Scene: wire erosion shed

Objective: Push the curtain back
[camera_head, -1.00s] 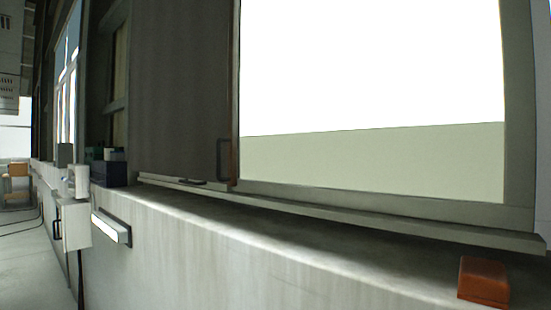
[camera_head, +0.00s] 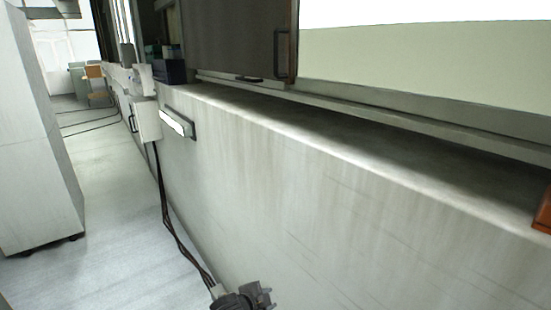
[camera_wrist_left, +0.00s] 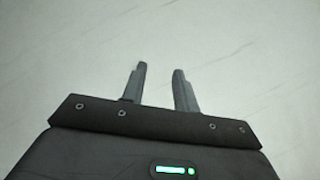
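The curtain is a dark grey-brown panel (camera_head: 238,38) over the left part of the bright window in the head view. A dark upright handle (camera_head: 285,54) sits at its right edge. The curtain's top is cut off by the frame. My left gripper (camera_head: 266,292) is at the bottom of the head view, low in front of the pale wall and well below the curtain. In the left wrist view its two fingers (camera_wrist_left: 160,70) stand apart with nothing between them, facing a plain pale surface. My right gripper is not in view.
A pale ledge (camera_head: 330,133) runs under the window, with an orange-brown block (camera_head: 543,212) at its right end. A dark box (camera_head: 170,71) stands left of the curtain. A grey cabinet (camera_head: 35,140) stands at left. Cables (camera_head: 167,215) hang down the wall; open floor lies between.

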